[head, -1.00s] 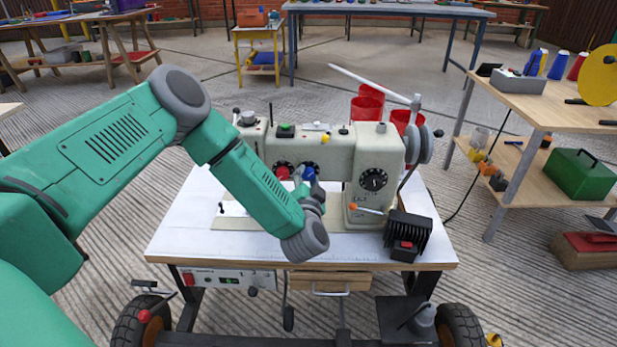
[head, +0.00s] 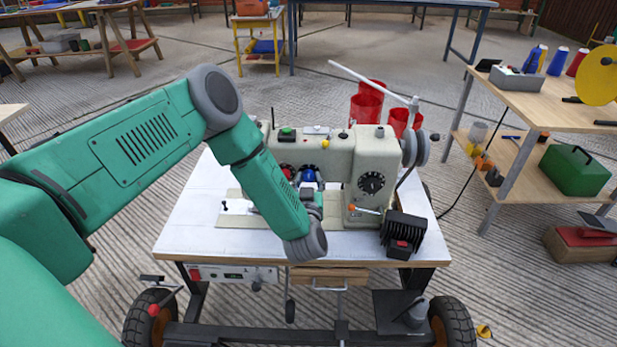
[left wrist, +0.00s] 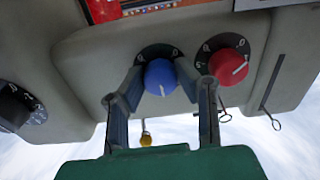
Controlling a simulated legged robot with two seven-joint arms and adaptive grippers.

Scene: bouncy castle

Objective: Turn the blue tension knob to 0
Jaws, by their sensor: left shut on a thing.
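The blue tension knob (left wrist: 161,77) is on the cream sewing machine head (left wrist: 90,60), in the middle of the left wrist view. Its white mark points toward the bottom of that picture. A dial with small digits is partly visible behind it. My left gripper (left wrist: 163,84) has one finger on each side of the blue knob and is shut on it. In the head view the blue knob (head: 308,174) shows on the machine's front, and my left gripper (head: 309,186) is just below it, partly hidden by my forearm. My right gripper is not in view.
A red knob (left wrist: 229,66) with its own dial sits close to the right finger. A black dial (left wrist: 18,105) is farther left. The machine stands on a white table (head: 190,215) with a black finned box (head: 404,231). A shelf bench (head: 540,105) stands at right.

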